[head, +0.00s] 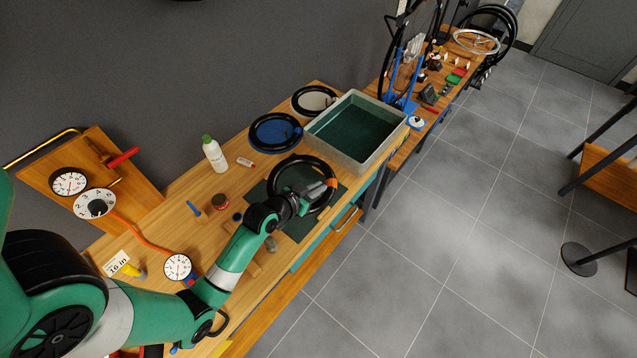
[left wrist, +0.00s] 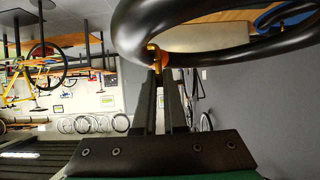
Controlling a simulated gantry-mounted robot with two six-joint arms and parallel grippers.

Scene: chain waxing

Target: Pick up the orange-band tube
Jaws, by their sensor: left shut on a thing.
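The orange-band tube (head: 276,177) is a black ring with an orange band (head: 331,183) on its right side. It is over the dark green mat (head: 297,232) on the workbench; I cannot tell how far it is above the mat. My left gripper (head: 307,203) is shut on the tube's near right side, close to the band. In the left wrist view the tube (left wrist: 218,52) curves across the top, with my left gripper's fingertips (left wrist: 160,72) closed at its lower edge. My right gripper is not in view.
A grey water tank (head: 398,136) stands beyond the mat. Two other rings, one with a blue centre (head: 275,131) and one with a pale centre (head: 314,100), lie behind.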

